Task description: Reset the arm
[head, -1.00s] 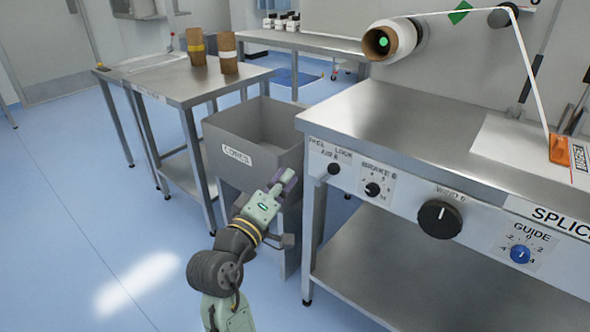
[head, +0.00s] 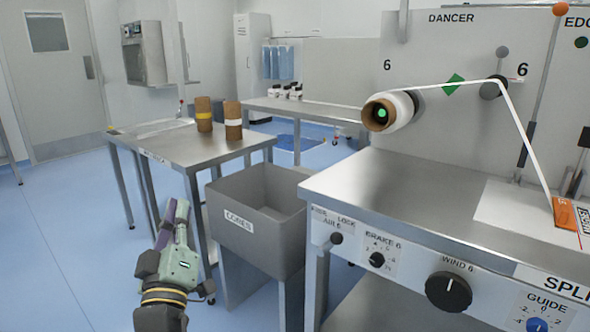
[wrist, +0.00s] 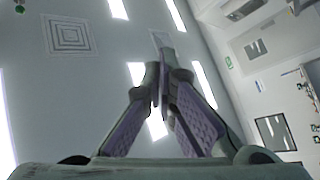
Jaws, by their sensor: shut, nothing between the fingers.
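My gripper (head: 177,212) is at the lower left of the head view, pointing up, in front of the steel side table and left of the grey cones bin. Its purple-padded fingers are shut with nothing between them. In the wrist view the fingertips of my gripper (wrist: 163,75) meet, with the ceiling and its bright lights behind them. My arm runs down out of the head view below the gripper.
The grey bin (head: 285,225) labelled CONES stands between the side table (head: 190,148) and the machine bench (head: 400,185). Two brown cores (head: 233,122) stand on the side table. A white roll (head: 403,108) sits on the machine panel. Blue floor (head: 70,240) is clear at left.

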